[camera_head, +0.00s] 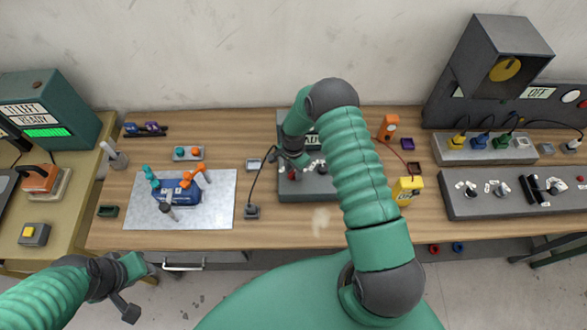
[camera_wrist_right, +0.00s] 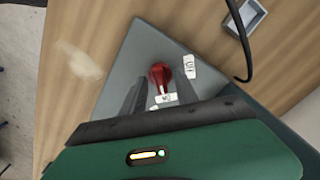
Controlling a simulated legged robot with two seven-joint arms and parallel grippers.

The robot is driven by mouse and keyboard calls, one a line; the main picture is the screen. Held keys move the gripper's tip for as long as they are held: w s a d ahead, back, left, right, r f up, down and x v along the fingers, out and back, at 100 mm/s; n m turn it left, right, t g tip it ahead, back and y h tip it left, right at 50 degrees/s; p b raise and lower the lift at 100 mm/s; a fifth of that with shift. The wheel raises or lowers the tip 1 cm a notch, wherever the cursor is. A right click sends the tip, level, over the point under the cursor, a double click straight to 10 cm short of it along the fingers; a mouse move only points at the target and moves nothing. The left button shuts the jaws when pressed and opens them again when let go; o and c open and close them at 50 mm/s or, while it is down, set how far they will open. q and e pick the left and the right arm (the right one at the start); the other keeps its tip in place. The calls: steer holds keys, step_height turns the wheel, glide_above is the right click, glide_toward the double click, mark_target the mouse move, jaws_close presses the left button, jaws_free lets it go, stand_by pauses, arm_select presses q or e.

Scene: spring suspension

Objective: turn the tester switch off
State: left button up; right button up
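The tester is a dark grey box (camera_head: 290,190) at the back middle of the wooden table, partly hidden by my right arm. Its switch is a red knob (camera_wrist_right: 160,75), also visible in the head view (camera_head: 322,176). One white label (camera_wrist_right: 189,66) lies beside the knob and another (camera_wrist_right: 166,98) sits on its gripper side; their print is hard to read. The knob's narrow end seems to point toward the second label. My right gripper (camera_wrist_right: 160,84) is open, its fingers apart on either side of the knob. My left gripper (camera_head: 133,287) is open and empty at the lower left, off the table.
A black cable runs to a small plug block (camera_head: 252,211) left of the tester. A yellow meter (camera_head: 407,190) and an orange device (camera_head: 388,127) stand to its right. A white mat (camera_head: 220,215) with a blue part lies left. The table front before the tester is clear.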

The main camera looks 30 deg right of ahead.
steer(key=shift+a, duration=0.1)
steer(key=shift+w, duration=0.1)
steer(key=shift+c, duration=1.1)
steer(key=shift+a, duration=0.1)
steer(key=shift+c, duration=1.4)
jaws_close()
arm_select(q)
steer(key=shift+a, duration=0.15)
arm_select(e)
steer(key=shift+d, duration=0.2)
